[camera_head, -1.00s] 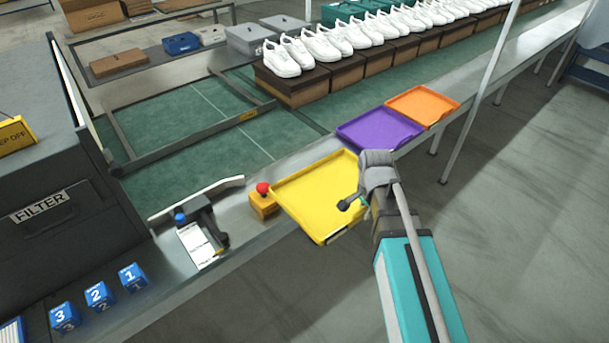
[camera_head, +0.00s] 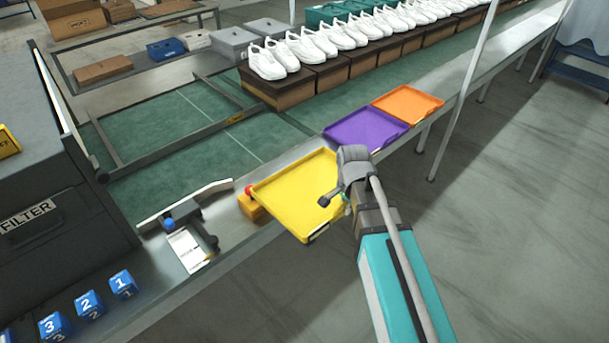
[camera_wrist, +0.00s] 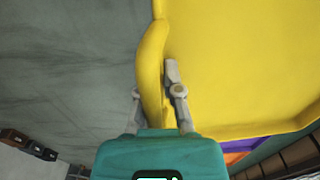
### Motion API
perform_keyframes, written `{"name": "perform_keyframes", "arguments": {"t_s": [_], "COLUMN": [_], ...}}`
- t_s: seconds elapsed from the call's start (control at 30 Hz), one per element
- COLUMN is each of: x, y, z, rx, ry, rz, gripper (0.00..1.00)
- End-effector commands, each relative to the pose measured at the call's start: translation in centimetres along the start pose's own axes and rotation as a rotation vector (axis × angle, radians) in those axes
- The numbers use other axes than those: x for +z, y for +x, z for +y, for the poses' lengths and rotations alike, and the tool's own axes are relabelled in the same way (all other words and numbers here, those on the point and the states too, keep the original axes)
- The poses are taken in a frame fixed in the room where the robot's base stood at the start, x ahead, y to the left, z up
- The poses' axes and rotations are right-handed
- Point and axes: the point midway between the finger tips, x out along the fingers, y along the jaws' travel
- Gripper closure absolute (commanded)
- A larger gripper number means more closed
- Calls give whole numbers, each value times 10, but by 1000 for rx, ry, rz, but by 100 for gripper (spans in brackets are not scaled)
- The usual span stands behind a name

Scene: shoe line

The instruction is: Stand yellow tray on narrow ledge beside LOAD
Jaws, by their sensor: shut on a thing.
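The yellow tray (camera_head: 296,195) is held over the narrow metal ledge (camera_head: 228,262) along the front of the line in the head view. It is roughly level, with its front corner out past the ledge edge. Whether it touches the ledge cannot be told. My gripper (camera_wrist: 156,88) is shut on the tray's rim, with one finger on each side, in the wrist view. In the head view my gripper is at the tray's right side. No LOAD sign can be read; a FILTER sign (camera_head: 28,216) shows at the left.
A red button on a yellow box (camera_head: 252,208) is partly covered by the tray's left corner. A purple tray (camera_head: 365,130) and an orange tray (camera_head: 408,103) lie farther along the ledge. A scanner-like device (camera_head: 192,235) and numbered blue cubes (camera_head: 89,303) stand to the left.

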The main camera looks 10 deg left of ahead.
Motion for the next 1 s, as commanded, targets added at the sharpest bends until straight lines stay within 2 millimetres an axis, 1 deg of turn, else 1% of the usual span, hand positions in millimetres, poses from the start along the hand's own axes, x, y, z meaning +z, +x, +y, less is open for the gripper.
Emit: {"name": "perform_keyframes", "arguments": {"t_s": [0.03, 0.17, 0.37, 0.57, 0.7, 0.8, 0.9, 1.0], "x": [-5, -16, -38, -62, -79, -90, -98, -102], "y": [0, 2, 4, 9, 15, 21, 26, 28], "z": [-8, -27, -64, -106, -136, -156, -170, -178], "rx": [-3, -10, -23, -37, -49, -56, -61, -65], "ry": [-1, -3, -6, -10, -12, -14, -15, -16], "rz": [0, 0, -1, -1, 0, -1, -1, -2], "gripper": [100, 100, 100, 100, 100, 100, 100, 100]}}
